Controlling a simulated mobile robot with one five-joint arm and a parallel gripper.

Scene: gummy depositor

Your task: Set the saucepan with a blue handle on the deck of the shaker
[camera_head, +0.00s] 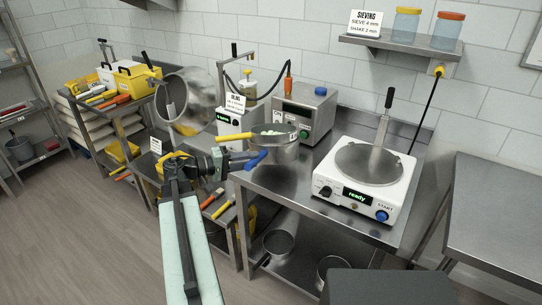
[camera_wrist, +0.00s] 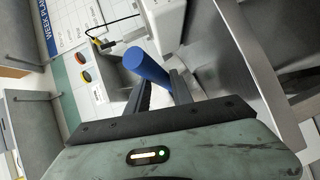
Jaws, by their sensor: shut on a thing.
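My gripper (camera_head: 240,161) is shut on the blue handle (camera_head: 257,159) of a steel saucepan (camera_head: 283,155). The pan is at the left end of the steel bench, and I cannot tell whether it touches the bench. Pale pieces show at its top, where a yellow handle (camera_head: 234,138) also points left. In the wrist view the blue handle (camera_wrist: 148,66) lies between the dark fingers (camera_wrist: 160,82); the pan body is not clear there. The shaker (camera_head: 365,185) is white, with a round steel deck (camera_head: 362,163) and a "ready" display, to the right of the pan.
A grey box-shaped device (camera_head: 305,108) stands behind the pan. A dark-handled tool (camera_head: 382,115) stands upright at the shaker deck. A wall shelf (camera_head: 400,45) holds two jars above. A bare steel table (camera_head: 500,215) is at right. A steel drum (camera_head: 190,100) stands at left.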

